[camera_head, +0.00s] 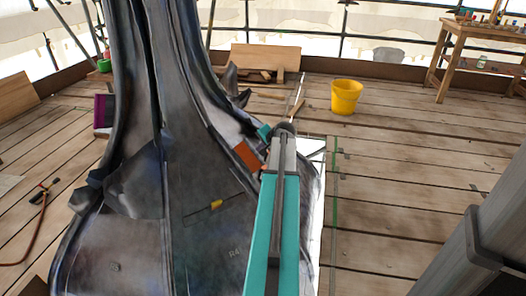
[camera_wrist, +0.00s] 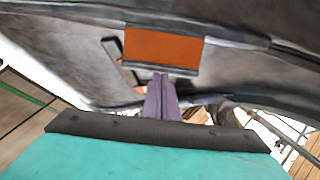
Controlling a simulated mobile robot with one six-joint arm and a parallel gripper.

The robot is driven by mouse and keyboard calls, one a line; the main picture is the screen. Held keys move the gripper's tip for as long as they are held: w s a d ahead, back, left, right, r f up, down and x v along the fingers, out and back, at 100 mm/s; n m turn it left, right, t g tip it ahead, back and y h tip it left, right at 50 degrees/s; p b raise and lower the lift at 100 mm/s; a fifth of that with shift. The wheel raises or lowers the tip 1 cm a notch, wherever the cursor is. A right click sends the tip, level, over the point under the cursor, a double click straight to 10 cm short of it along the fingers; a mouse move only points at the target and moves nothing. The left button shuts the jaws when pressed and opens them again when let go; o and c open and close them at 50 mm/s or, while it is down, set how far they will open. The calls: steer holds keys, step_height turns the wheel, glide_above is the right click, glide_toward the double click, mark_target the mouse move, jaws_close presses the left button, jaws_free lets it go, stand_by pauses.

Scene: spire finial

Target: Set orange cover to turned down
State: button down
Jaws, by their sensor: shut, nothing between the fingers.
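The orange cover (camera_head: 248,157) is a small rectangular plate on the right flank of the dark metal spire (camera_head: 190,180). In the wrist view the orange cover (camera_wrist: 163,46) is near the top centre, with a grey strip along its lower edge. My gripper (camera_wrist: 161,76) shows there as two purple fingers shut together and empty. Their tips are at or just below the cover's lower edge; I cannot tell whether they touch it. In the head view my teal arm reaches up beside the cover, and the fingers are not clearly seen.
A thin dark frame (camera_wrist: 118,62) shows left of the cover in the wrist view. A yellow bucket (camera_head: 345,96) stands on the plank floor behind, and a wooden workbench (camera_head: 480,35) at the back right.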

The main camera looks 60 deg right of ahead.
mark_target(250, 156)
steer(key=shift+b+x, duration=0.45)
steer(key=shift+x, duration=1.05)
